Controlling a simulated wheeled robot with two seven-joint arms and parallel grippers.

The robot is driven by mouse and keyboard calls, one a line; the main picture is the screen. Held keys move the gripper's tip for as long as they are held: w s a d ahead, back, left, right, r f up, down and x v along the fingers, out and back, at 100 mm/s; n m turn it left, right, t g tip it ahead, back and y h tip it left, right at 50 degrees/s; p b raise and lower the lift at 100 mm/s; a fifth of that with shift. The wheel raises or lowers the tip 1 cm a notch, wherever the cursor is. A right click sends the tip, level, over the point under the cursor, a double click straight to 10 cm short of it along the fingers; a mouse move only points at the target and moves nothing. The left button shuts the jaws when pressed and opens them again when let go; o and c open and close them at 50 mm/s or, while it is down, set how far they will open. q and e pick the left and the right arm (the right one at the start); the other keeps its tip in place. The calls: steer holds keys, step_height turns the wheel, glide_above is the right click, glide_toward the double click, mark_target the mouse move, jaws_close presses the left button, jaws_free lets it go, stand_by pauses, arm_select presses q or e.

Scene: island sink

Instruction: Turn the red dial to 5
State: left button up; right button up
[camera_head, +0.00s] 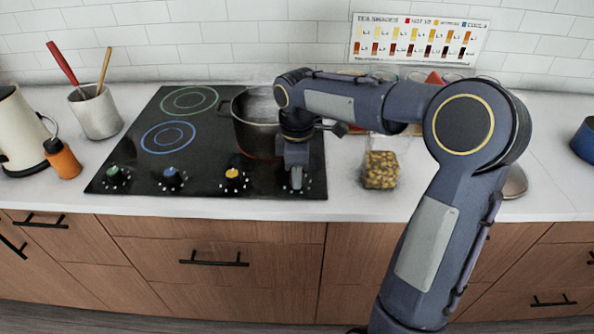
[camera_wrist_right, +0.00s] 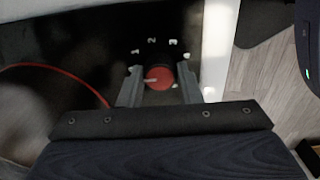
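The red dial (camera_wrist_right: 159,78) sits on the black cooktop (camera_head: 207,185), near its right front corner. In the wrist view its pale pointer points left, with white digits 1, 2 and 3 in an arc above it; other marks at the right are hard to read. My right gripper (camera_head: 296,178) points down over the dial and hides it in the head view. In the wrist view the right gripper's fingers (camera_wrist_right: 159,86) stand on both sides of the dial, with narrow gaps seeming to show; contact is unclear. My left gripper is not in view.
A pot (camera_head: 254,125) stands on the cooktop close behind my right gripper. Green (camera_head: 115,177), blue (camera_head: 171,179) and yellow (camera_head: 233,178) dials line the front edge. A jar (camera_head: 380,169) stands right of the cooktop. A chart (camera_head: 418,40) hangs on the wall.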

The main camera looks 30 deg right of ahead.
steer(key=c, duration=0.3)
